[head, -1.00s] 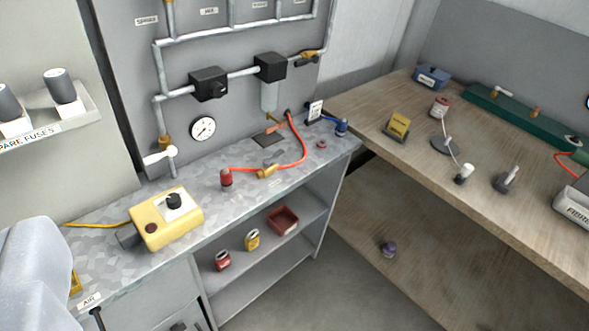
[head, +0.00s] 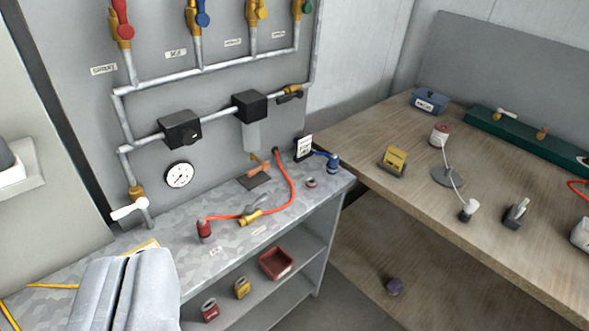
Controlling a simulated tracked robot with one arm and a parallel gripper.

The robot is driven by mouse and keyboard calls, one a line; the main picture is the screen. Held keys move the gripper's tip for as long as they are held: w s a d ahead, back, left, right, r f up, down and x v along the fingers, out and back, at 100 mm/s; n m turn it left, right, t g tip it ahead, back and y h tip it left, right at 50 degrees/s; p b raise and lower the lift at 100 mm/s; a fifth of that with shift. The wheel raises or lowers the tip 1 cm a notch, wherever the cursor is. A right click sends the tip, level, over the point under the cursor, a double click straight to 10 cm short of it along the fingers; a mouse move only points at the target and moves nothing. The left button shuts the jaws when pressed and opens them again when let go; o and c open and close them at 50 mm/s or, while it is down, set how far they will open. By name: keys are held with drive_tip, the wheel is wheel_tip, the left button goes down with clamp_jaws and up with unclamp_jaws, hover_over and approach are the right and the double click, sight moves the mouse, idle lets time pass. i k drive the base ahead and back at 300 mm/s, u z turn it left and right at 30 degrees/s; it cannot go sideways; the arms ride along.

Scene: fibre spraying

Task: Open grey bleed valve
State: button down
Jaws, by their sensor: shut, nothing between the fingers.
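My gripper (head: 126,254) shows at the lower left as two pale grey fingers pressed together, empty, over the workbench. No valve is clearly labelled as the bleed valve. A small brass valve with a grey lever (head: 252,207) lies on the bench by the red hose, to the right of my gripper and apart from it. A second brass valve with a dark grey lever (head: 290,94) sits at the right end of the wall pipe. A third valve, with a white lever (head: 130,208), is on the lower left pipe, above my gripper.
A gauge (head: 180,175), black regulator (head: 180,130) and clear-bowled filter (head: 250,120) are on the panel. The red hose (head: 290,190) curves over the bench. A wooden table (head: 400,205) stands right.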

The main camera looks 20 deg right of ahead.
sight(249, 209)
drive_tip(key=z, duration=0.15)
drive_tip(key=i, duration=1.25)
drive_tip(key=u, duration=0.35)
